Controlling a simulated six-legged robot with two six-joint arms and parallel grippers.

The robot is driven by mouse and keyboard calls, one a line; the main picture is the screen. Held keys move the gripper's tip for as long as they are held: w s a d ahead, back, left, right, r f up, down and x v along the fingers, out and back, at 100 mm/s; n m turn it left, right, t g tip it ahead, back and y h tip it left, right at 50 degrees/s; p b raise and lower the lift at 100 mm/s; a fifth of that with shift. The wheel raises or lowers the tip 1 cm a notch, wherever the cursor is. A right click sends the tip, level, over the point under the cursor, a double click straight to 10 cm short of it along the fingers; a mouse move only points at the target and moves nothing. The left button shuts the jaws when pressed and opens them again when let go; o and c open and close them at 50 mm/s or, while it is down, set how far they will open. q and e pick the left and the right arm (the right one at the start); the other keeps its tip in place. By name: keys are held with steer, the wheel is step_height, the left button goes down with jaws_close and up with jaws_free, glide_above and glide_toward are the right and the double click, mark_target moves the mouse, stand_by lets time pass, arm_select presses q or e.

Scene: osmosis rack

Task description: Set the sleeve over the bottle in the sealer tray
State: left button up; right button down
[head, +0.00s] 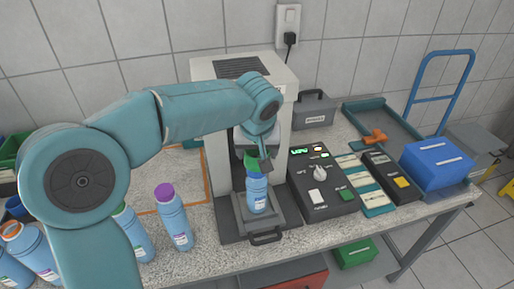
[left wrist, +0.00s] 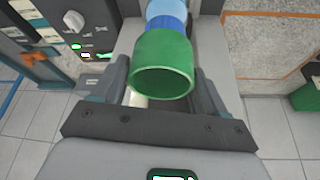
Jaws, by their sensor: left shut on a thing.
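My left gripper (head: 264,163) is shut on the green sleeve (head: 251,162), a short tube. In the left wrist view the sleeve (left wrist: 163,66) sits between the fingers, its open rim toward the camera. The light-blue bottle (head: 257,194) stands upright in the grey sealer tray (head: 275,217), below the sleeve. The bottle's darker blue top (left wrist: 166,24) shows just past the sleeve in the left wrist view. The sleeve is at or just above the bottle's top; I cannot tell whether it goes around it. My right gripper is not in view.
The sealer housing (head: 225,110) rises behind the tray. A control box (head: 323,186) stands to its right, with a blue box (head: 436,165) farther right. Several bottles stand at left, including one with a purple cap (head: 173,219). Clear worktop lies left of the tray.

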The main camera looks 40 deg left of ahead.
arm_select(q)
steer(key=shift+a+f+b, duration=0.1)
steer(key=shift+f+b, duration=0.2)
steer(key=shift+f, duration=0.1)
stand_by(0.3)
steer(key=o, duration=1)
steer(key=shift+r, duration=0.15)
steer(key=v, duration=1.6)
steer(key=shift+r+p, duration=0.1)
steer(key=shift+p, duration=0.2)
